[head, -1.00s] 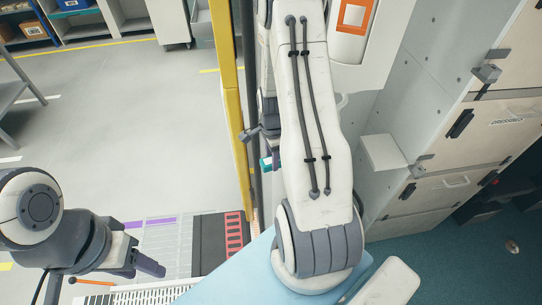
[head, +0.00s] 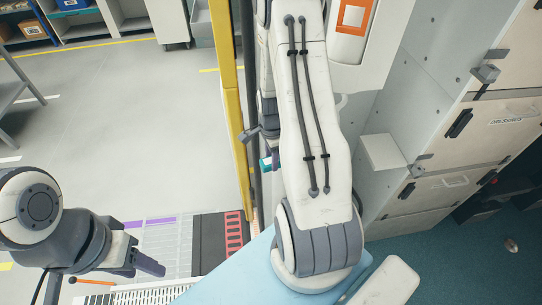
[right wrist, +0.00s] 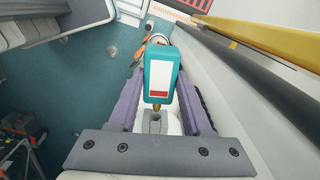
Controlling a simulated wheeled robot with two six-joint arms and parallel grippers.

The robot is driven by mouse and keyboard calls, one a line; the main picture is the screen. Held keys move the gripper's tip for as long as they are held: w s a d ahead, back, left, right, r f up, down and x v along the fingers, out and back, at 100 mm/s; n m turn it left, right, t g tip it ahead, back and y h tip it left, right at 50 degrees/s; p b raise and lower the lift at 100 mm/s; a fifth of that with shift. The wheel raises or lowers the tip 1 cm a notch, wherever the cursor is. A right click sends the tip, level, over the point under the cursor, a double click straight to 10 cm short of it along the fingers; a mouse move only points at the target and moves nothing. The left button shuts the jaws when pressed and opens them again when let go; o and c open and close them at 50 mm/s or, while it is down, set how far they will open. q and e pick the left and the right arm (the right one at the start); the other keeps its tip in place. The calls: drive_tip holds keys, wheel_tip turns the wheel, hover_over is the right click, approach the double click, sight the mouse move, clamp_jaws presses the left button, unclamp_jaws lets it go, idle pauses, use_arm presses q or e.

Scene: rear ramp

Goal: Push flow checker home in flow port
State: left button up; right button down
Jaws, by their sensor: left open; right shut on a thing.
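The flow checker (right wrist: 158,75) is a teal block with a white face, a red label and a brass tip. The brass tip points at a small grey fitting with a dark opening (right wrist: 154,122), which looks like the flow port; I cannot tell how far in the tip is. In the head view only a teal sliver of the checker (head: 266,164) shows, beside my right arm. My left gripper (head: 150,262) is open and empty at lower left.
A yellow post (head: 228,100) and a dark pole stand left of my right arm; the pole (right wrist: 250,75) also runs close by in the right wrist view. Pale cabinets (head: 440,150) line the right side. Grey floor (head: 110,120) at left is clear.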

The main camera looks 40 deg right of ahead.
idle(0.3)
drive_tip(key=shift+s+d, duration=0.25)
drive_tip(key=shift+d, duration=0.55)
drive_tip(key=shift+s+d, duration=0.25)
drive_tip(key=shift+d, duration=0.5)
drive_tip(key=shift+c, duration=1.3)
unclamp_jaws()
wheel_tip(320, 180, up, 11)
drive_tip(key=shift+f, duration=0.2)
